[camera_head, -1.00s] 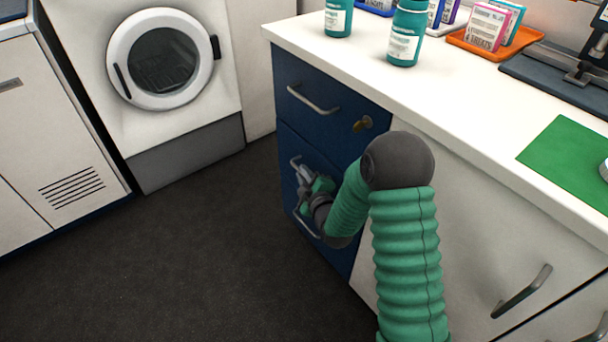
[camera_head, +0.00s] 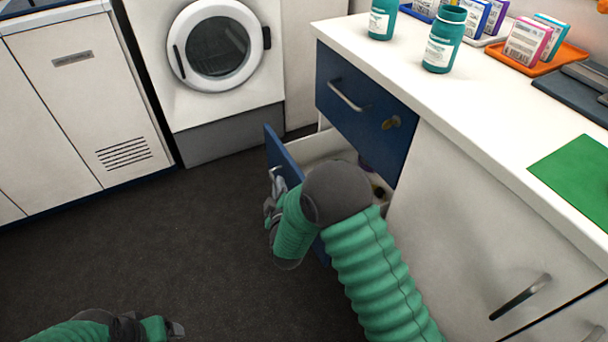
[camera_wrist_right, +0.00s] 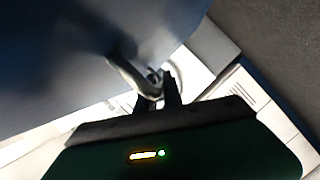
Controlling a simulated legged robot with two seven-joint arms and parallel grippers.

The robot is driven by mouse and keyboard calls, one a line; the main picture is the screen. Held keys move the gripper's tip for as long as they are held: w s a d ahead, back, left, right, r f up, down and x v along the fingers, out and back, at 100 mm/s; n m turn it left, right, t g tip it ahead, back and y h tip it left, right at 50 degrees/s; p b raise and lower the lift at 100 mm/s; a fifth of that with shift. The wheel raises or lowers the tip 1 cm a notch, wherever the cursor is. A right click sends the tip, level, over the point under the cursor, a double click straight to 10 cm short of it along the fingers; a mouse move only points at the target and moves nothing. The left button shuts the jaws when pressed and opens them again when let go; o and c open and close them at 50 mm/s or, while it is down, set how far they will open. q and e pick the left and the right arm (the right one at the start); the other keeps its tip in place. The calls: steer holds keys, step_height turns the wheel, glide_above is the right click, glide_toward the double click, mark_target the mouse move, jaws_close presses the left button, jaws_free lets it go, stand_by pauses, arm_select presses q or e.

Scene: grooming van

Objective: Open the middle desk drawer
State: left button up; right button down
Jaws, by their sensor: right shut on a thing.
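The blue middle drawer (camera_head: 283,155) stands pulled out from the desk, below the closed blue top drawer (camera_head: 352,102). Its white inside shows, with a few small items partly hidden by my arm. My right gripper (camera_head: 274,183) is at the outer side of the drawer front, shut on its metal handle. In the right wrist view the fingers (camera_wrist_right: 158,92) close around the handle (camera_wrist_right: 128,76) against the blue front. My left gripper (camera_head: 174,329) is at the bottom left, over the floor, away from the desk; its jaw opening is unclear.
The white desktop (camera_head: 480,110) holds teal bottles (camera_head: 444,40), an orange tray (camera_head: 550,58) with boxes and a green mat (camera_head: 575,175). A washing machine (camera_head: 215,45) and white cabinets (camera_head: 80,90) stand behind and left. The dark floor (camera_head: 200,230) is clear.

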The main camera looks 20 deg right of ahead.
steer(key=s+a+p, duration=0.1)
steer(key=a+p, duration=0.2)
steer(key=a, duration=1.1)
steer(key=shift+s+a+f, duration=0.2)
steer(key=c, duration=1.5)
jaws_free()
steer(key=shift+w, duration=0.1)
steer(key=shift+r, duration=0.1)
steer(key=shift+p, duration=0.3)
